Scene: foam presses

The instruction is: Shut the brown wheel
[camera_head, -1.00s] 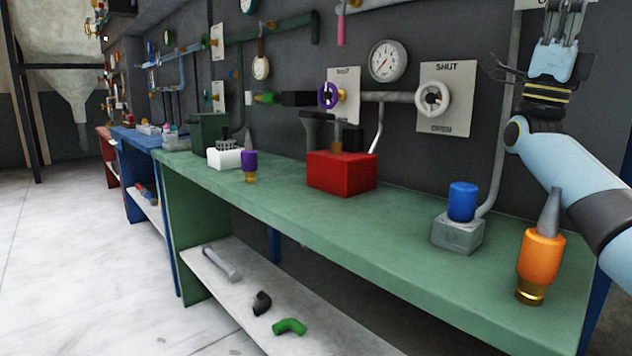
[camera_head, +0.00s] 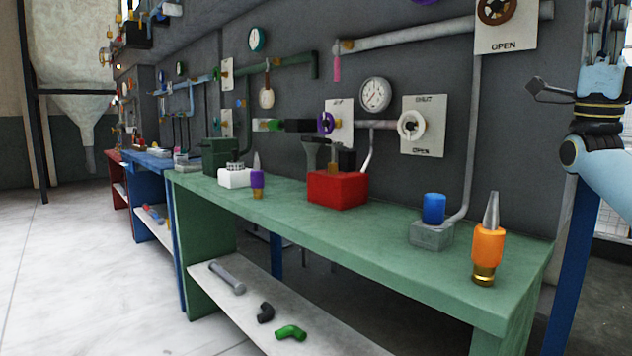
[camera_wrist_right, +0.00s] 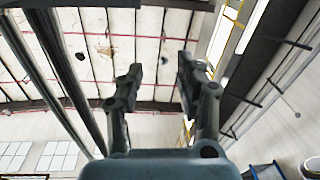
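The brown wheel (camera_head: 497,9) is at the top right of the head view, cut by the top edge. It sits on a white plate (camera_head: 506,42) that reads OPEN below it; the upper part of the plate is out of frame. My right gripper (camera_head: 606,25) is raised at the far right, to the right of the wheel and apart from it. In the right wrist view my right gripper (camera_wrist_right: 160,72) points up at the ceiling with its fingers apart and nothing between them. My left gripper is not in view.
A white wheel (camera_head: 411,125) and a purple wheel (camera_head: 326,123) are lower on the wall. The green bench (camera_head: 345,225) carries an orange nozzle bottle (camera_head: 488,248), a blue-capped block (camera_head: 432,236) and a red box (camera_head: 337,190). Open floor (camera_head: 90,260) lies left.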

